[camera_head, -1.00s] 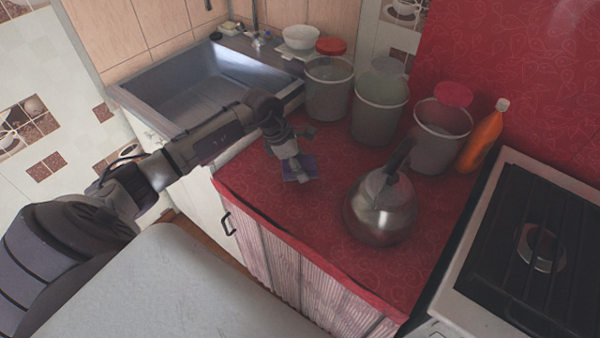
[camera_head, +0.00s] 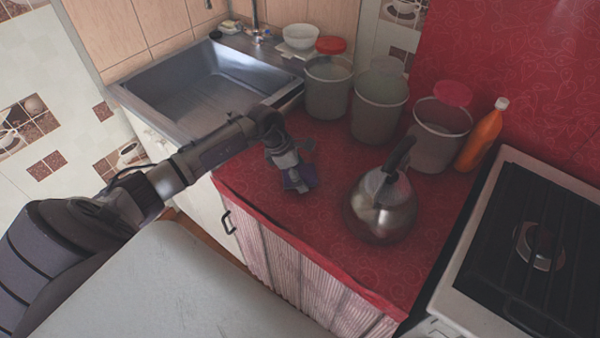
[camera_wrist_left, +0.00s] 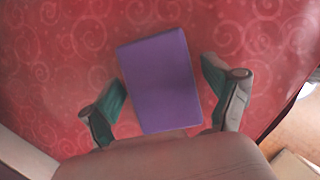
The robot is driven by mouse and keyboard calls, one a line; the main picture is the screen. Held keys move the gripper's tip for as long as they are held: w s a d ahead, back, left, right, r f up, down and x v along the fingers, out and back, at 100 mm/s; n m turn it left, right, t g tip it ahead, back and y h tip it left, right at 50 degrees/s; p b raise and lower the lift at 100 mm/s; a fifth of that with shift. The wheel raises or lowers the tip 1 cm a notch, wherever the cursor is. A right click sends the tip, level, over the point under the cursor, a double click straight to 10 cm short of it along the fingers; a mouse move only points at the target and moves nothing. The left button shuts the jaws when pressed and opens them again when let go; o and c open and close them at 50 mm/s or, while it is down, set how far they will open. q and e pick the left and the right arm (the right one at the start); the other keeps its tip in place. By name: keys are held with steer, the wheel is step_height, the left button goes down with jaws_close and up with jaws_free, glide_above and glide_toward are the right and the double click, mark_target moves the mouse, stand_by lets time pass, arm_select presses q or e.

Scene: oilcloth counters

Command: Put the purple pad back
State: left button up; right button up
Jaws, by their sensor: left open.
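The purple pad (camera_wrist_left: 163,82) lies flat on the red patterned counter cloth in the left wrist view. In the head view the pad (camera_head: 309,175) is mostly hidden under my left gripper (camera_head: 297,183). In the left wrist view my left gripper (camera_wrist_left: 168,100) is open, with one finger on each side of the pad and a gap of cloth visible on both sides. The pad's near edge is hidden by the gripper's body. My right gripper does not show.
A metal kettle (camera_head: 380,212) stands on the counter to the right of the gripper. Three grey buckets, one of them here (camera_head: 329,92), and an orange bottle (camera_head: 481,138) line the back. The sink (camera_head: 205,80) is at left, the stove (camera_head: 530,240) at right. The counter's front middle is clear.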

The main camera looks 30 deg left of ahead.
arm_select(q)
steer(key=shift+r, duration=0.15)
steer(key=b+v, duration=0.1)
steer(key=v, duration=1.1)
steer(key=shift+d, duration=0.15)
